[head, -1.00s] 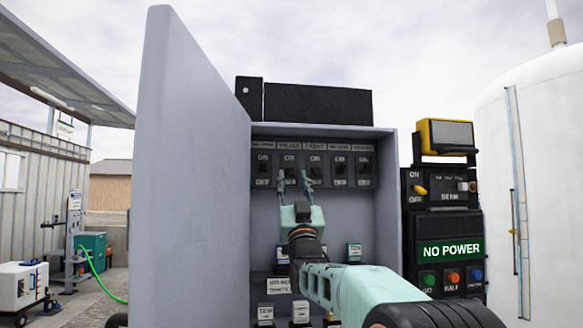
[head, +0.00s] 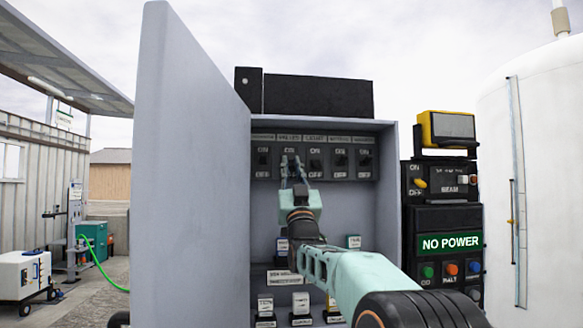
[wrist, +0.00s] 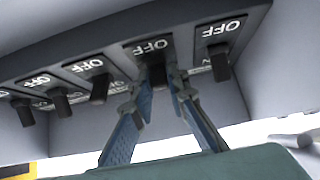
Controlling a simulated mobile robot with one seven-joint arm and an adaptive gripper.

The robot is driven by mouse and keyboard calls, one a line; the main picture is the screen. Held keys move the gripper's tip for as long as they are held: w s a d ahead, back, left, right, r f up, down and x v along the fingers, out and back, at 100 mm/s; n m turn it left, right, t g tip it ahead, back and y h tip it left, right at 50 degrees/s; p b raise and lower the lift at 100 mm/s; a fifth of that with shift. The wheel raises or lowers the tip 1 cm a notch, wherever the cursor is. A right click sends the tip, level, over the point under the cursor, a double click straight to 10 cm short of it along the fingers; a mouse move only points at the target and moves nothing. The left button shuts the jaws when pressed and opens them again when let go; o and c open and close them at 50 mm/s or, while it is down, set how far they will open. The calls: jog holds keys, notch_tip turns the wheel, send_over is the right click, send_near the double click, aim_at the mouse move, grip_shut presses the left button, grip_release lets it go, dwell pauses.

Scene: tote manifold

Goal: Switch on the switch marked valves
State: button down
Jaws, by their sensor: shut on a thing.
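The switch marked valves (head: 290,152) is second from the left in a row of black toggle switches inside the open grey cabinet. Its label reads faintly as valves, above ON and OFF. My gripper (head: 292,161) reaches up to it from below and hides its lower part and its OFF mark. In the wrist view, which is upside down, my gripper (wrist: 157,82) has its fingers on either side of the black lever of the valves switch (wrist: 157,72), shut on it. I cannot tell clearly which way the lever is set.
The light switch (head: 315,162) is close on the right and another switch (head: 263,160) on the left. The cabinet door (head: 192,170) stands open at left. Labelled blocks (head: 300,303) sit low in the cabinet. A control box showing NO POWER (head: 450,243) stands at right.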

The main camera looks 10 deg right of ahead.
aim_at(290, 158)
jog(key=shift+s+r+g+p, duration=0.2)
jog(key=shift+r+g+p, duration=0.6)
jog(key=shift+g+p, duration=0.5)
jog(key=shift+r+g+p, duration=0.45)
jog(key=shift+g+p, duration=0.75)
jog(key=shift+w+r+g+p, duration=0.1)
jog(key=shift+r+g+p, duration=0.1)
jog(key=shift+g+p, duration=0.85)
jog(key=shift+w+g+p, duration=0.1)
jog(key=shift+g+p, duration=0.55)
jog(key=shift+p, duration=0.25)
jog(key=shift+w+g, duration=0.1)
jog(key=shift+g, duration=1)
